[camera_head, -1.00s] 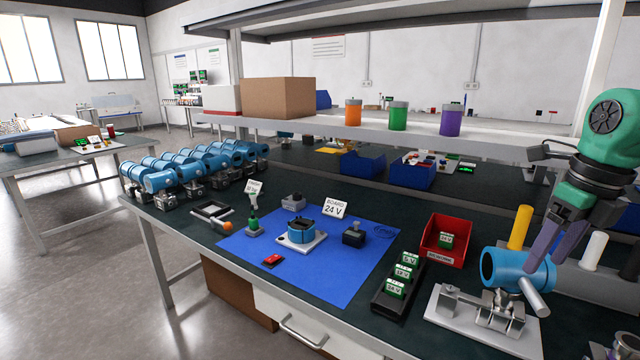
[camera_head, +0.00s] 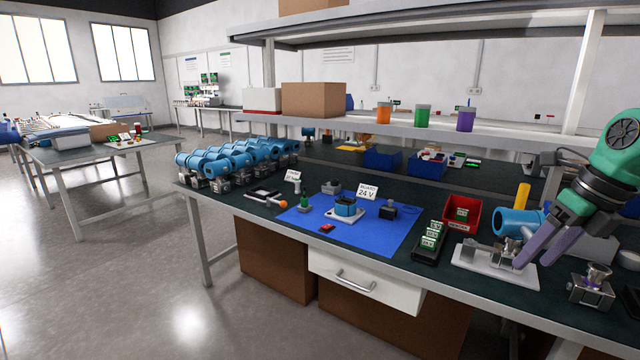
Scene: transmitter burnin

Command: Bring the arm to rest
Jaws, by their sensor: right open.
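My right arm (camera_head: 612,165), green with purple fingers, comes in at the right edge. Its right gripper (camera_head: 537,260) points down-left, open, with nothing seen between its fingers. The fingers overlap the right part of the white fixture plate (camera_head: 468,256) in the picture; I cannot tell whether they touch it. A blue cylindrical housing (camera_head: 512,222) lies just behind the fingers, partly hidden by them. My left gripper is not in view.
On the bench stand a red bin (camera_head: 474,213), a black rack (camera_head: 428,250) of green modules, a metal clamp (camera_head: 592,285) and a blue mat (camera_head: 300,220) with a "BOARD 24 V" card. Several blue housings (camera_head: 215,165) line the left end. Floor (camera_head: 120,270) at the left is clear.

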